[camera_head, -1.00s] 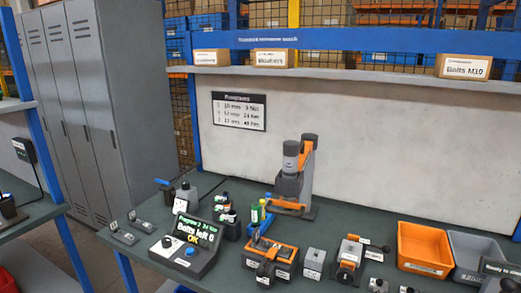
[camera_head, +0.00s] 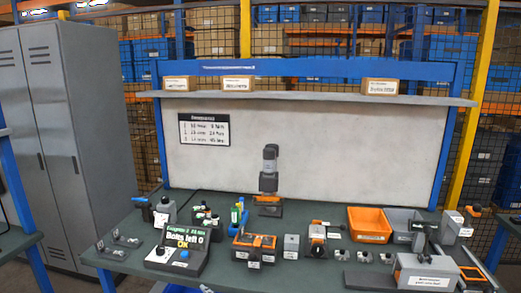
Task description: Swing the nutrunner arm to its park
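Neither of my grippers is in view.
The green-topped bench (camera_head: 330,212) carries an orange bin (camera_head: 370,224), a grey bin (camera_head: 402,221), an orange-and-black fixture (camera_head: 254,246) and a grey labelled block (camera_head: 425,271) at the front right. A shelf (camera_head: 320,98) with boxes runs above. Grey lockers (camera_head: 75,140) stand at left.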

